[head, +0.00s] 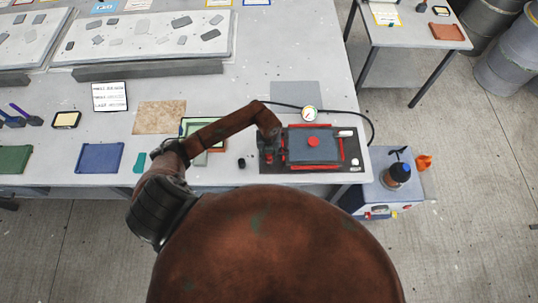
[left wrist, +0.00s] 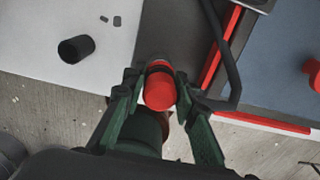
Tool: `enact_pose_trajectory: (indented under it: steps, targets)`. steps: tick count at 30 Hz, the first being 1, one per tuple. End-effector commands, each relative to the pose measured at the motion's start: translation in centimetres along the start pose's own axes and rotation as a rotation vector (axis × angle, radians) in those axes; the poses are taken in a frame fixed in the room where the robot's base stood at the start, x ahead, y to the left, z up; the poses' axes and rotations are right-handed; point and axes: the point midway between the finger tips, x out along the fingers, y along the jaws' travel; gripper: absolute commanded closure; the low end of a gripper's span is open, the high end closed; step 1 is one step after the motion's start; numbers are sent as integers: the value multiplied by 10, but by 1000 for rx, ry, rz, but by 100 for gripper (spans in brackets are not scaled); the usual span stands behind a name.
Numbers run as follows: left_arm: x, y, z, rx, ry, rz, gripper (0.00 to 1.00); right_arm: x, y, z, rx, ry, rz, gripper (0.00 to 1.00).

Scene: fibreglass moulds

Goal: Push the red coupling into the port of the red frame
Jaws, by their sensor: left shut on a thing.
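The red coupling (left wrist: 160,90) is a short red cylinder with a dark band, between the green fingers of my left gripper (left wrist: 162,80) in the left wrist view. The gripper is shut on it. In the head view my left gripper (head: 269,152) is at the left edge of the red frame (head: 358,149), and the coupling is mostly hidden there. The frame's red bars (left wrist: 222,48) also show in the left wrist view, right of the coupling. I cannot make out the port or whether the coupling touches it. My right gripper is in neither view.
A black hose (left wrist: 217,40) passes close to the coupling; in the head view it loops behind the frame past a round gauge (head: 309,113). A small black cylinder (left wrist: 76,48) stands left of the gripper. The table's front edge is close.

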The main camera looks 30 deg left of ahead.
Motion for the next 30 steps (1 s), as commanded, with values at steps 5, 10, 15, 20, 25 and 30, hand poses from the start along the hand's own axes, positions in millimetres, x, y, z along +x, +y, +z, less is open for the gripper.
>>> enact_pose_trajectory:
  steps: [5, 10, 15, 20, 25, 30]
  targets:
    - [1, 0, 0, 0, 0, 0, 100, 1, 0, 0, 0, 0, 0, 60]
    - [4, 0, 0, 0, 0, 0, 100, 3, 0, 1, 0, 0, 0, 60]
    - [7, 0, 0, 0, 0, 0, 100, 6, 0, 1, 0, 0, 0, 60]
    - [10, 0, 0, 0, 0, 0, 100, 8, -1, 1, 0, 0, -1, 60]
    - [12, 0, 0, 0, -1, 0, 70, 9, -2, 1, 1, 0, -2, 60]
    - [12, 0, 0, 0, 0, 0, 59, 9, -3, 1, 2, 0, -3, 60]
